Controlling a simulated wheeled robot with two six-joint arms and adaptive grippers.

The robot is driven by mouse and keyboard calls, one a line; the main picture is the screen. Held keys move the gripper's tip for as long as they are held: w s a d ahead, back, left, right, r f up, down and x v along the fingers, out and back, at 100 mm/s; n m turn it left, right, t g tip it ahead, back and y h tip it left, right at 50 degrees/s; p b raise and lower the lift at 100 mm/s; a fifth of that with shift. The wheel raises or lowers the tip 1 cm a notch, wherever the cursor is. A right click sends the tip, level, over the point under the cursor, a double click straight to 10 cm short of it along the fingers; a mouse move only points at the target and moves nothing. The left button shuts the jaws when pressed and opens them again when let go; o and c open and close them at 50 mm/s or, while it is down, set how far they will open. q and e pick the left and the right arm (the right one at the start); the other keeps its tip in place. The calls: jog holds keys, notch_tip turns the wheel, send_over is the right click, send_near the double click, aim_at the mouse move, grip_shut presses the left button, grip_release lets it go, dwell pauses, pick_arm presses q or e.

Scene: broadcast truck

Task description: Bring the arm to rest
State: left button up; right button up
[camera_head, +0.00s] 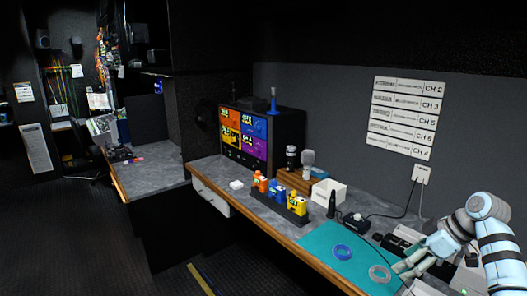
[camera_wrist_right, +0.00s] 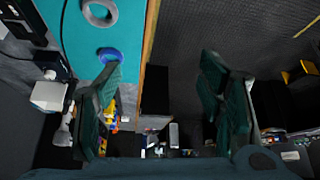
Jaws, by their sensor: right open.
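My right arm comes in at the right edge in the head view, light blue and white. Its gripper (camera_head: 402,268) is over the right end of the counter, near the teal mat. In the right wrist view the two dark green fingers of the right gripper (camera_wrist_right: 160,90) stand wide apart with nothing between them. My left arm and gripper do not show.
The teal mat (camera_head: 318,237) bears a blue ring (camera_head: 343,252) and a grey ring (camera_head: 380,273). Coloured blocks in a dark rack (camera_head: 281,206), a white box (camera_head: 328,192) and a monitor (camera_head: 243,139) stand farther left. Dark floor (camera_head: 75,240) is open at left.

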jog(key=w+a+f+n+t+y+b, duration=0.2)
jog(key=a+f+t+y+b, duration=0.3)
jog(key=a+f, duration=1.15)
jog(key=s+d+f+m+t+h, duration=0.1)
jog(key=d+f+m+t, duration=0.1)
jog(key=f, duration=0.4)
jog(key=s+d+f+m+t+h, duration=0.2)
jog(key=f, duration=0.5)
jog(key=s+d+f+m+g+h+b, duration=0.25)
jog(key=s+f+m+g+h, duration=0.35)
jog(key=s+f, duration=1.6)
jog(key=s+a+f+g, duration=0.1)
jog(key=s+f+g, duration=0.1)
jog(key=s, duration=0.6)
jog(key=s+a+f+g+b, duration=0.1)
jog(key=s+f+g, duration=0.1)
jog(key=s+f, duration=0.3)
jog(key=s+a+f+g+h, duration=0.1)
jog(key=s+a+f+g, duration=0.1)
jog(key=s, duration=1.1)
jog(key=shift+f+m, duration=0.3)
jog(key=shift+f, duration=0.5)
